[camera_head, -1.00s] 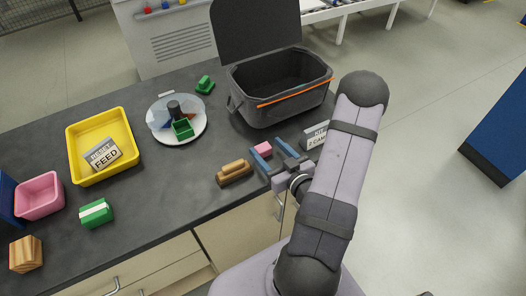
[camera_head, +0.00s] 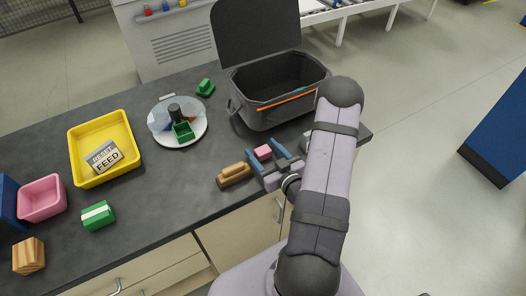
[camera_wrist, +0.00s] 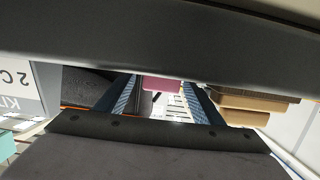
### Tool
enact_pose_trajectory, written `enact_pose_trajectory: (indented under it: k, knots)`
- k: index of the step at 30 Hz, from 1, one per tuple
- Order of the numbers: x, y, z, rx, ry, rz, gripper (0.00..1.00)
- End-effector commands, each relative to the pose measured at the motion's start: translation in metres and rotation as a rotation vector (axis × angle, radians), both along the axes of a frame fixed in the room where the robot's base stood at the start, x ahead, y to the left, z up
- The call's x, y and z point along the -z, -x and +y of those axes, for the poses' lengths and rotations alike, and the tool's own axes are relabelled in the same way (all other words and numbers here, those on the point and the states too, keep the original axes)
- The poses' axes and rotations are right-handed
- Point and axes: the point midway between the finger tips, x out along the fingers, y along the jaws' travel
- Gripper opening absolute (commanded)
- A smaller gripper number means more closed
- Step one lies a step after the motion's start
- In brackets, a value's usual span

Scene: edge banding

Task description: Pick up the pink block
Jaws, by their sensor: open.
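The pink block (camera_head: 263,152) lies on the dark countertop, in front of the black bin. My gripper (camera_head: 268,157) is open, with its two blue fingers on either side of the pink block in the head view. In the wrist view the pink block (camera_wrist: 161,84) shows between the two blue fingers (camera_wrist: 160,95), partly hidden by a dark bar across the top. I cannot tell whether the fingers touch it.
A brown wooden block (camera_head: 234,175) lies close left of my gripper. The open black bin (camera_head: 275,110) stands behind. A round plate (camera_head: 185,137) with a green block, a yellow tray (camera_head: 80,172) and a pink bin (camera_head: 42,212) are farther left. A sign stands partly hidden behind my arm.

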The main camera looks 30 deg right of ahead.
Motion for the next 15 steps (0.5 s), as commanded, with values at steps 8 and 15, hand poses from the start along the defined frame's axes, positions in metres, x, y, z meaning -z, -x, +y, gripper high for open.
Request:
enact_pose_trajectory:
  k: [8,15]
  knots:
    - [0.002,-0.033,0.002,-0.002,0.001,0.000,0.61]
    - [0.005,-0.040,0.001,0.000,-0.001,0.000,0.61]
